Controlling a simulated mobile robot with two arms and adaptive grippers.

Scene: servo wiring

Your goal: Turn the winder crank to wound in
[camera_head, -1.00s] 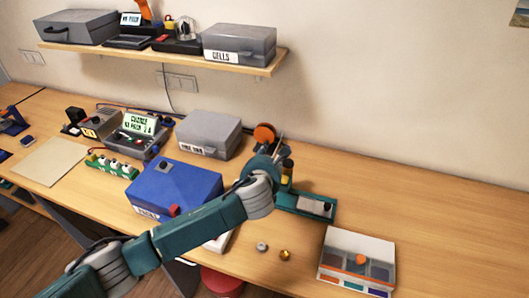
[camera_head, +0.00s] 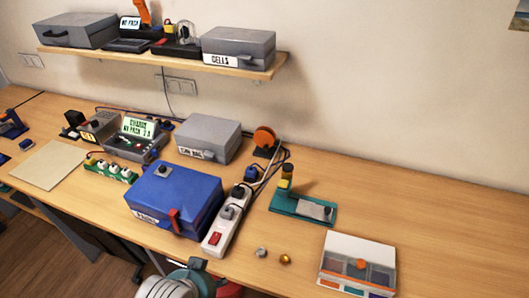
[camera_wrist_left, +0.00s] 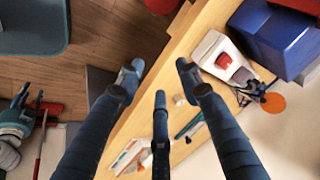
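An orange disc on a dark stand (camera_head: 265,138), which I take to be the winder, stands at the back of the bench beside a grey case. Its crank is too small to make out. The orange disc also shows at the right of the left wrist view (camera_wrist_left: 273,103). My left gripper (camera_wrist_left: 159,76) is open and empty, its fingers spread over the bench's front edge, well short of the disc. In the head view only part of my arm shows at the bottom edge. A small gripper-like shape (camera_wrist_left: 25,115) at the wrist view's left may be my right gripper; its state is unclear.
A white power strip (camera_head: 216,236) with plugs and dark cables lies in front of the winder. A blue case (camera_head: 172,198) stands left of it, a teal fixture (camera_head: 300,207) right of it. A parts box (camera_head: 356,262) is at the front right. The right bench surface is clear.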

